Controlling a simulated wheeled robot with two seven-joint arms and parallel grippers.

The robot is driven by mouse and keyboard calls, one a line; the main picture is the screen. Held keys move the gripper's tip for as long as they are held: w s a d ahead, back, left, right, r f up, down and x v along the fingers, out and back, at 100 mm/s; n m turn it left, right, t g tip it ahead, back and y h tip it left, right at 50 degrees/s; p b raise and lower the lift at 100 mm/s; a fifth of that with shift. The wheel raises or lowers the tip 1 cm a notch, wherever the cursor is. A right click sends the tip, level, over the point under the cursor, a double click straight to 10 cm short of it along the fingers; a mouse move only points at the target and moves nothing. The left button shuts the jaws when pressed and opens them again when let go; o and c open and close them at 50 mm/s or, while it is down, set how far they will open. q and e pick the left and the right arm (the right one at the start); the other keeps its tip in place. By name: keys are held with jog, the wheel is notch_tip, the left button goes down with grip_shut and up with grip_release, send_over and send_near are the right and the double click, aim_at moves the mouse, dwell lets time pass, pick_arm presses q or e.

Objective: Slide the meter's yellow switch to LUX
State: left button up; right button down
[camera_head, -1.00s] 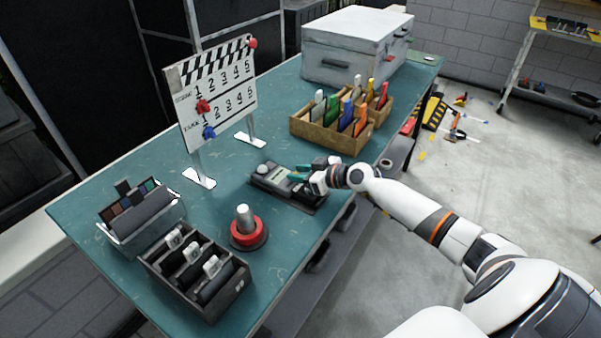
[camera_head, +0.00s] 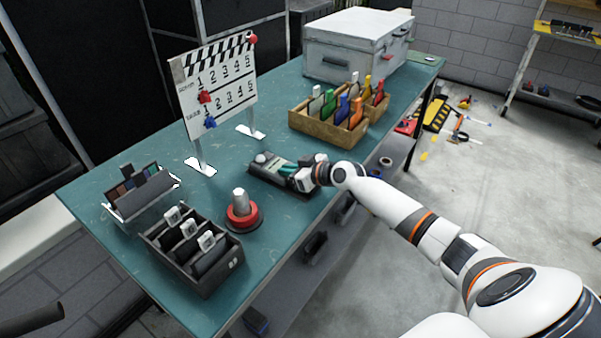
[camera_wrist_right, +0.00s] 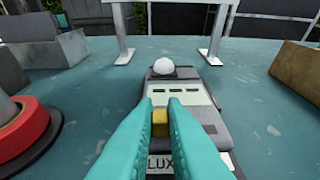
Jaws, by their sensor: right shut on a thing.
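The light meter (camera_head: 272,168) lies flat on the teal table, dark with a grey face and a white dome at its far end. It also shows in the right wrist view (camera_wrist_right: 190,92). Its yellow switch (camera_wrist_right: 160,124) sits between the teal fingertips of my right gripper (camera_wrist_right: 160,118), which is shut on it. The word LUX (camera_wrist_right: 161,163) shows on the near part of the meter, closer to the camera than the switch. In the head view my right gripper (camera_head: 292,170) covers the meter's near end and hides the switch. My left gripper is not in view.
A red-ringed knob (camera_head: 242,214) stands left of the meter, and a black divided box (camera_head: 190,263) beyond it. A clapperboard (camera_head: 216,88) stands behind. A wooden box (camera_head: 325,129) of coloured cards and a grey case (camera_head: 350,50) are farther right.

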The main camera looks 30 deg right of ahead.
jog(key=shift+a, duration=0.15)
jog(key=shift+f, duration=0.1)
jog(key=c, duration=1.5)
grip_release()
jog(key=shift+w, duration=0.3)
jog(key=shift+s+d, duration=0.2)
jog(key=shift+s, duration=0.1)
jog(key=b+v, duration=0.1)
jog(key=v, duration=0.9)
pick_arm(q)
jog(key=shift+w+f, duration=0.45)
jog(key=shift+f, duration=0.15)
pick_arm(e)
jog(key=shift+v, duration=0.75)
jog(key=shift+w, duration=0.1)
